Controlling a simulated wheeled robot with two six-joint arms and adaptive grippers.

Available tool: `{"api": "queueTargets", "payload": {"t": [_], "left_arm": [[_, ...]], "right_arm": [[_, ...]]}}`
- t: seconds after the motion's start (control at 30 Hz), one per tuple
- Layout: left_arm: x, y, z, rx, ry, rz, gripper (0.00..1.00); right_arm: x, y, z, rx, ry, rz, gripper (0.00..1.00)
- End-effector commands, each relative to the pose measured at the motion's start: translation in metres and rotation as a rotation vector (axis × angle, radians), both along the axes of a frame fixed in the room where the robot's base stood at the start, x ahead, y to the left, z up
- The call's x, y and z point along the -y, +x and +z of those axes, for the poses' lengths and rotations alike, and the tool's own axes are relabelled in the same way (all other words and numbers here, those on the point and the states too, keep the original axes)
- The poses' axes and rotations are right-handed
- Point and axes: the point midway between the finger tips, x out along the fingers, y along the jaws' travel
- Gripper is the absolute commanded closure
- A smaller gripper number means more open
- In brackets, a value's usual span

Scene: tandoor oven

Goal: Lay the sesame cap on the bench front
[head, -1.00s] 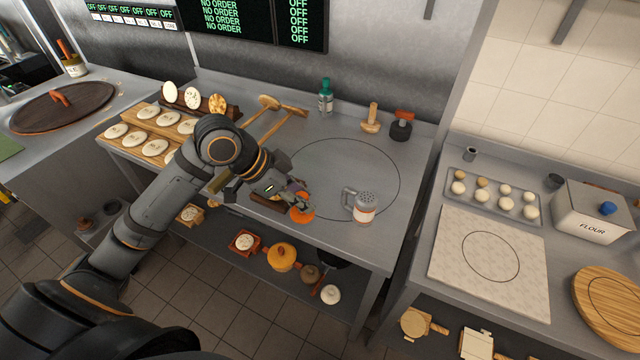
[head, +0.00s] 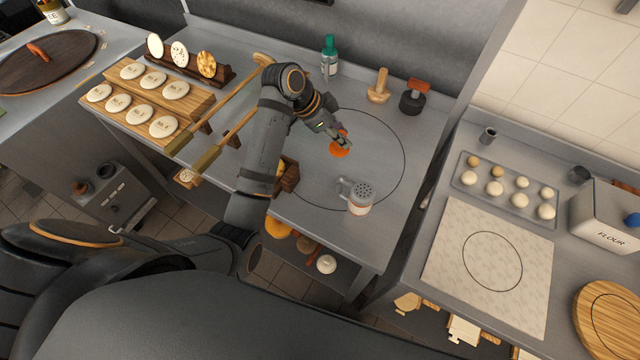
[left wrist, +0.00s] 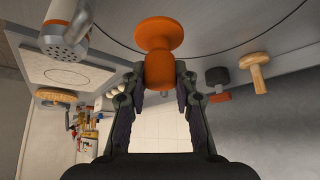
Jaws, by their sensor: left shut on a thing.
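The sesame cap (head: 340,150) is orange, with a round disc and a knob. My left gripper (head: 343,137) is shut on it, over the circle drawn on the steel bench. In the left wrist view the cap (left wrist: 158,36) sits between the fingertips (left wrist: 158,84), with its disc pointing away from the gripper. Its height above the bench is hard to tell. The front of the bench (head: 335,226) is bare steel near the shaker. My right gripper is not in view.
A shaker with a holed metal top (head: 359,196) stands at the circle's front edge. A small wooden box (head: 287,176) is left of it. A wooden stamp (head: 379,86), a black stamp (head: 412,97) and a green-capped bottle (head: 330,58) stand behind. Two long-handled tools (head: 221,100) lie left.

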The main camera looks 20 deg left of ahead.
Motion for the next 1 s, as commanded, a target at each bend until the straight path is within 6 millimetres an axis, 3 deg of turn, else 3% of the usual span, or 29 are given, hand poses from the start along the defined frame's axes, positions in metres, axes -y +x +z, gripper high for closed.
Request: {"api": "queueTargets", "payload": {"t": [0.17,0.3,0.43,0.63,0.8,1.0], "left_arm": [[0.001,0.0,-0.008,-0.003,0.002,-0.004,1.0],[0.001,-0.001,-0.037,-0.007,0.001,-0.003,1.0],[0.001,0.0,-0.058,-0.003,0.001,-0.002,1.0],[0.001,-0.001,-0.069,-0.003,0.001,-0.002,1.0],[0.001,-0.001,-0.095,-0.003,0.001,-0.002,1.0],[0.001,0.0,-0.101,0.001,0.001,-0.002,1.0]], "right_arm": [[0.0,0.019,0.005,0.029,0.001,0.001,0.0],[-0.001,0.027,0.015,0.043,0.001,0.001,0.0],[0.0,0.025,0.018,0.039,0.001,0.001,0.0],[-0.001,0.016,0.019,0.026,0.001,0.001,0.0],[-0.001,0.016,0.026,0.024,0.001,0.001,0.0],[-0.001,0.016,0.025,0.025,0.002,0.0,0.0]]}}
